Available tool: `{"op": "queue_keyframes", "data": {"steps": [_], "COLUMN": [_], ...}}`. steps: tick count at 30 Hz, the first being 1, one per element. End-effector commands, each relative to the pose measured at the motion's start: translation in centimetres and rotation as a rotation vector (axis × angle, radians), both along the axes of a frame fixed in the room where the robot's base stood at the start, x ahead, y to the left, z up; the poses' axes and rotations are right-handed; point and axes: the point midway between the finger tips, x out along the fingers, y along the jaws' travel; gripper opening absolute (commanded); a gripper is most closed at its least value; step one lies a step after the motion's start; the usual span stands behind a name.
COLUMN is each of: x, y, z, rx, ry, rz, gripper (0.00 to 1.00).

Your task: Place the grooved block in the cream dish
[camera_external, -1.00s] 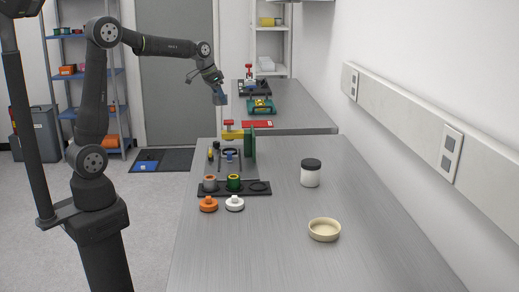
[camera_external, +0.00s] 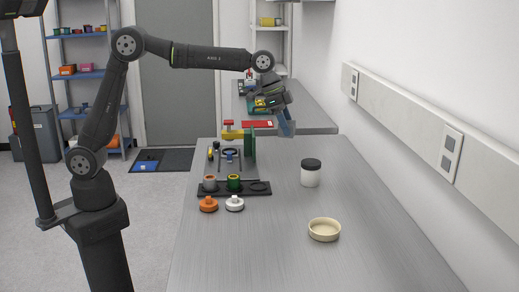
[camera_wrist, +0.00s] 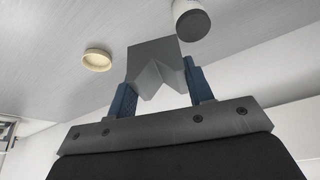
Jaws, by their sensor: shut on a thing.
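The grooved block is a grey block with a V-shaped notch; in the wrist view the grooved block (camera_wrist: 153,60) sits between the two blue fingers of my gripper (camera_wrist: 160,92). My gripper (camera_external: 284,122) is shut on it and holds it in the air over the far part of the near bench. The block is hard to tell from the fingers in the external view. The cream dish (camera_external: 324,230) is a shallow round dish on the bench, nearer the camera and to the right of my gripper. The dish also shows in the wrist view (camera_wrist: 97,60), left of the block, and looks empty.
A white jar with a dark lid (camera_external: 311,173) stands between my gripper and the dish. A black rack (camera_external: 234,188) with rings, an orange knob (camera_external: 208,204) and a white knob (camera_external: 235,203) are at left. The bench around the dish is clear.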

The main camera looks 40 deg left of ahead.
Motion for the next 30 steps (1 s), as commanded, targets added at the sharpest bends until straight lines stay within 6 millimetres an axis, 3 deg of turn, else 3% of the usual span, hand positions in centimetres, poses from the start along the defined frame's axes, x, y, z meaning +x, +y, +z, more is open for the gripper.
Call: {"op": "queue_keyframes", "data": {"steps": [1, 6, 12, 15, 19, 25, 30], "x": [-2.0, -8.4, -16.9, -20.4, -23.7, -27.2, -26.9], "y": [-2.3, -8.7, -14.9, -17.0, -18.7, -20.2, -20.0], "z": [0.0, -0.1, -0.3, -0.4, -0.5, -0.6, -3.3], "rx": [0.000, -0.001, 0.000, -0.001, 0.000, -0.001, 0.002], "ry": [0.000, -0.001, -0.001, -0.002, -0.002, -0.002, 0.000], "rz": [-0.042, -0.169, -0.311, -0.365, -0.414, -0.463, -0.459], "gripper": [0.12, 0.12, 0.12, 0.12, 0.12, 0.12, 0.12]}}
